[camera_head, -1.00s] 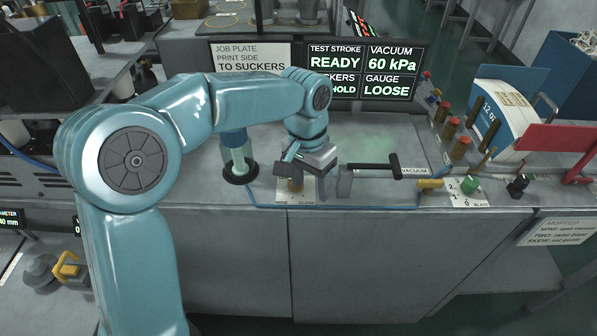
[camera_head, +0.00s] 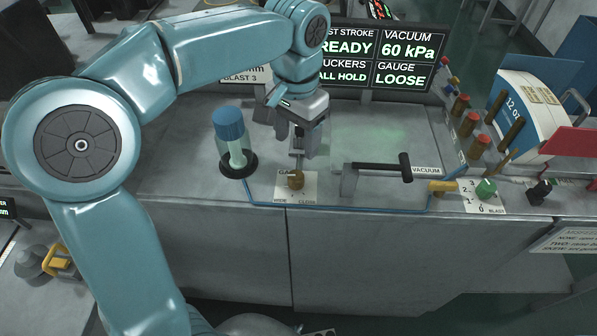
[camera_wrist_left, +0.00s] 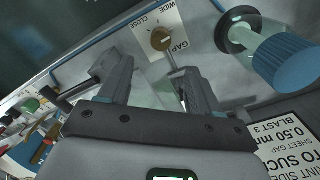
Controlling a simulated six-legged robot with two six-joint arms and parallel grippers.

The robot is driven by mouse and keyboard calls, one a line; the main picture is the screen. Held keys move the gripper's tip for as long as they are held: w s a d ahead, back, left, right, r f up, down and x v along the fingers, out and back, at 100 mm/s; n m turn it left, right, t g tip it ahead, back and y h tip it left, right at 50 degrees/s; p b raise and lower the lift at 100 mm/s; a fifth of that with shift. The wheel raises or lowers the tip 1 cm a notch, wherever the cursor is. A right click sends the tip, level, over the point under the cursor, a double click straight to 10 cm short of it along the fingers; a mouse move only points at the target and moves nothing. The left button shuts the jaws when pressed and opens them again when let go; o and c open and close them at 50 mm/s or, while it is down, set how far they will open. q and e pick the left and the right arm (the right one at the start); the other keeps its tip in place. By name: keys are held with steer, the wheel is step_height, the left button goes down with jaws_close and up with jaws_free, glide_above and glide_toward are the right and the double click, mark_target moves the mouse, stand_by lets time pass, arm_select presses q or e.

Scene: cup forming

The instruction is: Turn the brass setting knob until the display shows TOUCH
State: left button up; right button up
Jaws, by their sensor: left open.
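The brass setting knob (camera_head: 296,180) sits on a white plate marked GAP, WIDE and CLOSE (camera_head: 281,188) at the bench's front edge. It also shows in the left wrist view (camera_wrist_left: 161,39), with a pale slot on its face. The display (camera_head: 378,58) reads LOOSE under GAUGE. My left gripper (camera_head: 295,141) is open and empty, above and behind the knob. In the left wrist view its fingertips (camera_wrist_left: 157,69) point toward the knob and are apart from it. A thin grey rod (camera_wrist_left: 173,63) lies beside the knob toward the fingers. My right gripper is not in view.
A blue-capped clear cylinder (camera_head: 231,135) stands left of the knob. A black-handled lever (camera_head: 375,168) is to its right. A blue tube (camera_head: 340,208) runs along the front edge. A green knob (camera_head: 486,187) marked BLAST is farther right.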

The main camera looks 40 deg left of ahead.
mark_target(295, 176)
arm_select(q)
step_height(295, 176, down, 10)
steer(key=shift+s+f, duration=0.15)
steer(key=shift+f, duration=0.05)
steer(key=shift+s+a+f, duration=0.15)
steer(key=shift+s+f, duration=0.05)
steer(key=shift+f, duration=0.1)
steer(key=shift+w, duration=0.1)
steer(key=c, duration=1)
